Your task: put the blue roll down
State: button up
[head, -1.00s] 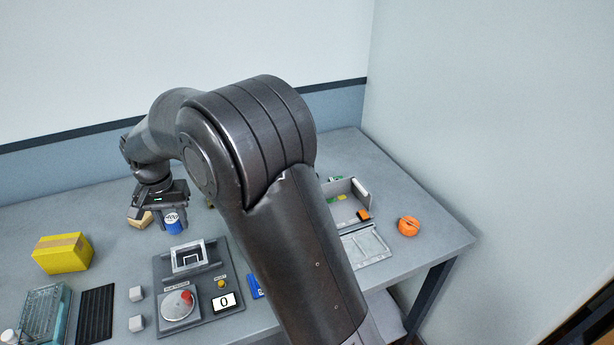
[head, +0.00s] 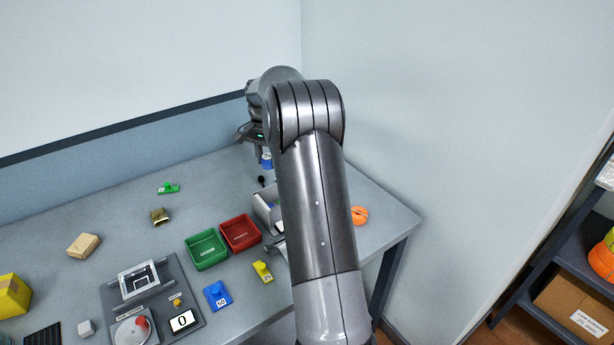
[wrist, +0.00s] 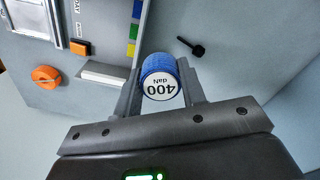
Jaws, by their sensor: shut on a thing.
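The blue roll (wrist: 160,78) has a white end face marked "400 daN". In the wrist view it sits between the two fingers of my gripper (wrist: 160,92), which is shut on it. In the head view the blue roll (head: 267,160) shows small below my gripper (head: 262,152), near the back right of the grey table (head: 210,180). My arm hides part of the area around it. I cannot tell whether the roll touches the table.
A black pin-like object (wrist: 190,47) lies beside the roll. A grey-white tray (head: 266,205), an orange roll (head: 360,215), a green bin (head: 206,250) and a red bin (head: 240,233) are nearby. A green clip (head: 168,188) lies left; the table around it is clear.

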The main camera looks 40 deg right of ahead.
jog(key=s+d+m, duration=0.2)
jog(key=s+d, duration=0.2)
jog(key=d, duration=0.6)
jog(key=s+d+m, duration=0.2)
jog(key=s+d, duration=0.2)
jog(key=d, duration=0.7)
jog(key=w+a+f, duration=0.1)
jog(key=w+f, duration=0.1)
jog(key=w, duration=0.1)
jog(key=w+a+f, duration=0.2)
jog(key=w+f, duration=0.1)
jog(key=w+a+f, duration=0.2)
jog(key=w, duration=0.2)
jog(key=shift+a+f, duration=0.25)
jog(key=shift+f, duration=1.95)
jog(key=shift+f, duration=0.1)
jog(key=o, duration=1)
